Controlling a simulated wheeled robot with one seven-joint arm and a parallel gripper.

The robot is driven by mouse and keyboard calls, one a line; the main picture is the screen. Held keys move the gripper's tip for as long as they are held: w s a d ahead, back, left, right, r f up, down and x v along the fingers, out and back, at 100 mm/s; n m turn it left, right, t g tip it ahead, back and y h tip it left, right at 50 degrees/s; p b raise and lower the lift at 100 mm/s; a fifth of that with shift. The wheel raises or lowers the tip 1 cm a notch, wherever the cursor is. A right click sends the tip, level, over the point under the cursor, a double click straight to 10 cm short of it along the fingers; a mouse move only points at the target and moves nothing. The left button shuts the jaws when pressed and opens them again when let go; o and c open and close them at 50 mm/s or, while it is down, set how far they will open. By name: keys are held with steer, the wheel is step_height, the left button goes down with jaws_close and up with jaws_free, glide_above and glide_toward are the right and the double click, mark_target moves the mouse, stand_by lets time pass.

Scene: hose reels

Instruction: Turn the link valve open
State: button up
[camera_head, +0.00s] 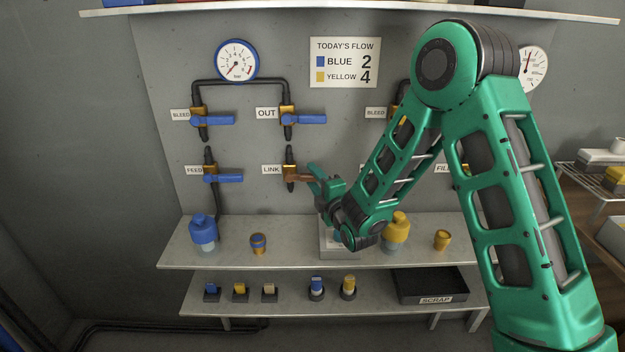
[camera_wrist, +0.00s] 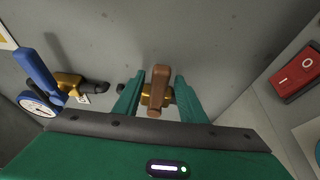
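The link valve (camera_head: 290,169) is on the wall panel beside the LINK label (camera_head: 271,169). It has a brass body and a brown lever (camera_head: 299,178) that points right, across the vertical pipe. My gripper (camera_head: 316,180) is at the lever's free end. In the wrist view the brown lever (camera_wrist: 160,88) stands between the two green fingers of my gripper (camera_wrist: 157,92), with a gap on each side. The fingers are open and do not appear to grip it. My gripper hides part of the lever's end in the head view.
Blue-handled OUT (camera_head: 304,118), BLEED (camera_head: 212,120) and FEED (camera_head: 222,177) valves are nearby. A blue gauge (camera_head: 237,61) is above. The shelf (camera_head: 290,258) below holds a blue bottle (camera_head: 203,232) and a yellow bottle (camera_head: 396,229). A red switch (camera_wrist: 297,77) shows in the wrist view.

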steer(key=shift+w+a, duration=0.15)
steer(key=shift+w, duration=0.1)
jaws_close()
